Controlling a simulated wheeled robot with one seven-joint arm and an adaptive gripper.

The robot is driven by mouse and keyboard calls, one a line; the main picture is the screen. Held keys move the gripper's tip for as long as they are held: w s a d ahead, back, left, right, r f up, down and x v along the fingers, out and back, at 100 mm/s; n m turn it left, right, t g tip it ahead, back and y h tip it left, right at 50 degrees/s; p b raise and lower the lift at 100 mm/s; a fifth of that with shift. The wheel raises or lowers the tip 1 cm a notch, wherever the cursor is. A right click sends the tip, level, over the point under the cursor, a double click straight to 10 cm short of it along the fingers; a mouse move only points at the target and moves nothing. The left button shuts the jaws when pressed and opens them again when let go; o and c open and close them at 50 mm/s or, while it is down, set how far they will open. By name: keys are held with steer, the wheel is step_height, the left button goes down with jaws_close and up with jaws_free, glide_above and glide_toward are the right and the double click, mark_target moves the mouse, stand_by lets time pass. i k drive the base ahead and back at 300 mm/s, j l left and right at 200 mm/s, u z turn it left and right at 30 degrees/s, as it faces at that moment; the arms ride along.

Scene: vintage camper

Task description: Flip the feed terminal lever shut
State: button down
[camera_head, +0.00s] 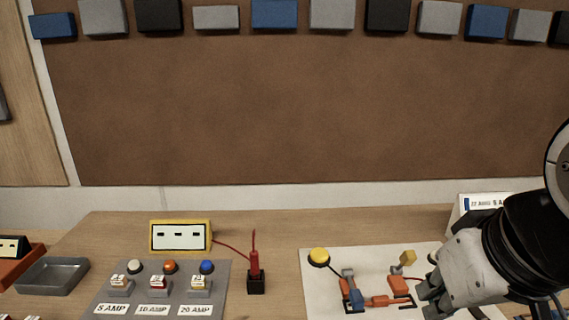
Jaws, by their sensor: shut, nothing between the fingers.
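A white board (320,277) on the bench carries small terminal parts. At its left is a grey and blue terminal (351,290) with a black base. An orange part (381,301) lies beside it, and another orange part (400,284) stands to the right. A yellow piece (408,257) sticks up behind that one. No label shows which of these is the feed terminal, and the lever's position is too small to tell. My gripper (430,300) is shut and empty at the right of the orange parts; it hides the board's right side. Contact cannot be told.
A yellow round button (319,257) sits on the board's back left. A red probe (254,264) stands in a black holder, wired to a yellow-framed meter (181,236). A grey panel (225,292) holds fuses marked 5, 10 and 20 AMP. A grey tray (52,275) lies left.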

mark_target(408, 258)
steer(key=i+l, duration=0.7)
